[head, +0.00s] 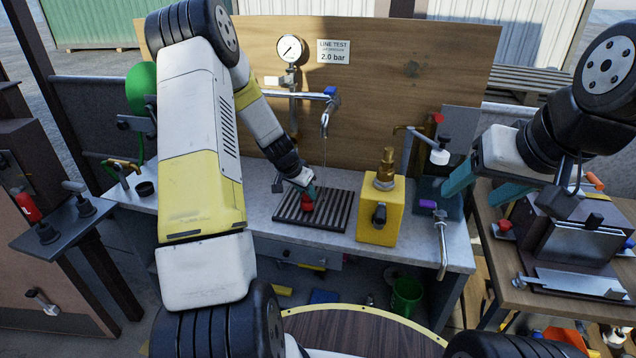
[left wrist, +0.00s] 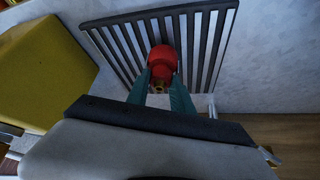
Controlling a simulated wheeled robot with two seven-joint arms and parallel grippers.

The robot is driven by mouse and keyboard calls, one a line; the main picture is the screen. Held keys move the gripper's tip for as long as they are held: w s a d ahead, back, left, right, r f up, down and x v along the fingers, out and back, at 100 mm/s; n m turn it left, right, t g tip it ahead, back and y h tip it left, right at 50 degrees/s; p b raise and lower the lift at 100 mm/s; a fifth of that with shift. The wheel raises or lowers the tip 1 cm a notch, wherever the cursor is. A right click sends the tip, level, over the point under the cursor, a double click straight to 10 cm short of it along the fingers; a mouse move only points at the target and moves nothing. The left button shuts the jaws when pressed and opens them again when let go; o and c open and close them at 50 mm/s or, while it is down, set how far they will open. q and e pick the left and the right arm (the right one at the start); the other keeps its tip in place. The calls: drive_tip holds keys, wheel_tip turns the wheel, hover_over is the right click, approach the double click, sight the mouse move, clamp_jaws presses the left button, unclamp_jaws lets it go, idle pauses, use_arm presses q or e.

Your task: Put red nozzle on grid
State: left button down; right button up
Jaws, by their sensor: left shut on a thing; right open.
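The red nozzle (head: 308,201) is at the dark slatted grid (head: 334,211) on the grey bench. My left gripper (head: 309,190) is shut on the nozzle from above. In the left wrist view, the red nozzle (left wrist: 162,60) sits between the teal fingertips (left wrist: 161,82), over the middle slats of the grid (left wrist: 215,45). A small brass-coloured part shows at its near end. I cannot tell whether the nozzle touches the slats. My right gripper (head: 459,181) is open and empty, over the right end of the bench.
A yellow block with a brass fitting (head: 379,211) stands right of the grid. A thin metal spout (head: 325,122) hangs behind the grid, below a pressure gauge (head: 290,48). A purple piece (head: 427,204) and a bent metal pipe (head: 442,245) are near the right gripper.

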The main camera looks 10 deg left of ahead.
use_arm(q)
drive_tip(key=shift+f, duration=0.4)
drive_tip(key=shift+f, duration=0.15)
drive_tip(key=c, duration=1.1)
unclamp_jaws()
